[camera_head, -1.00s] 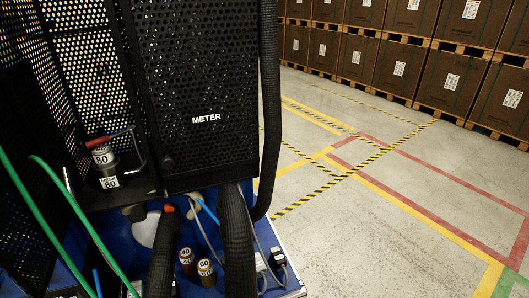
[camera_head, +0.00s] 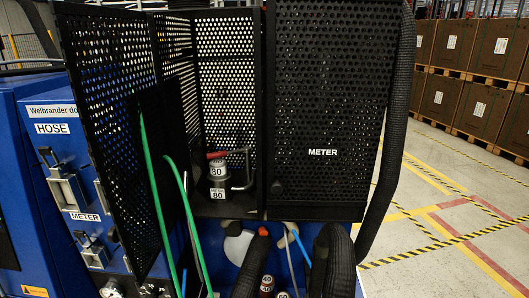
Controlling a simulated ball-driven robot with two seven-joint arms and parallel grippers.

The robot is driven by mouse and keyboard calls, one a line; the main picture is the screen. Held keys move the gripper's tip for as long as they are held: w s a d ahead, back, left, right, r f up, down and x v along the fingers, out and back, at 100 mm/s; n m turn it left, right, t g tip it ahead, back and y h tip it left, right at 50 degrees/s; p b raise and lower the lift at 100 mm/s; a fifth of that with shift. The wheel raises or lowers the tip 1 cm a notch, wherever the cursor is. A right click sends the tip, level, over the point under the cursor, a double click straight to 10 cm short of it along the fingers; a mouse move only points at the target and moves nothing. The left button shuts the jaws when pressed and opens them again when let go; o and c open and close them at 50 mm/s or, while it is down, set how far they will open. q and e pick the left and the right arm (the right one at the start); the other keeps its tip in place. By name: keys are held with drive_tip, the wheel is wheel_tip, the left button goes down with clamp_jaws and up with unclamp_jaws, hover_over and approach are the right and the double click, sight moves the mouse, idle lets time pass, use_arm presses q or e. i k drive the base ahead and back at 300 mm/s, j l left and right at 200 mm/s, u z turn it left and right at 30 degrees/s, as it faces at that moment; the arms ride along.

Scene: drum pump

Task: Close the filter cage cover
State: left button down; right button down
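The filter cage (camera_head: 226,80) is a black perforated cage in the middle of the head view. Its front is open. Its cover appears to be the black perforated panel (camera_head: 108,120) on the left, which stands swung outward toward me, at an angle to the cage front. Inside the cage a grey cylinder (camera_head: 219,170) marked 80, with a red handle (camera_head: 217,155), stands on a ledge. Neither of my grippers is in view.
A perforated METER panel (camera_head: 325,95) is shut at right of the open cage. Black hoses (camera_head: 333,262) rise below. A blue cabinet (camera_head: 60,130) stands left; floor at right is clear.

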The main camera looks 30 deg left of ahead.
sight(106, 51)
drive_tip(key=k+j+u, duration=0.1)
drive_tip(key=j, duration=0.3)
drive_tip(key=k+j+u, duration=0.15)
drive_tip(key=j, duration=0.25)
drive_tip(key=k+j+u, duration=0.1)
drive_tip(key=j, duration=0.3)
drive_tip(key=k+j+u, duration=0.1)
drive_tip(key=j, duration=0.3)
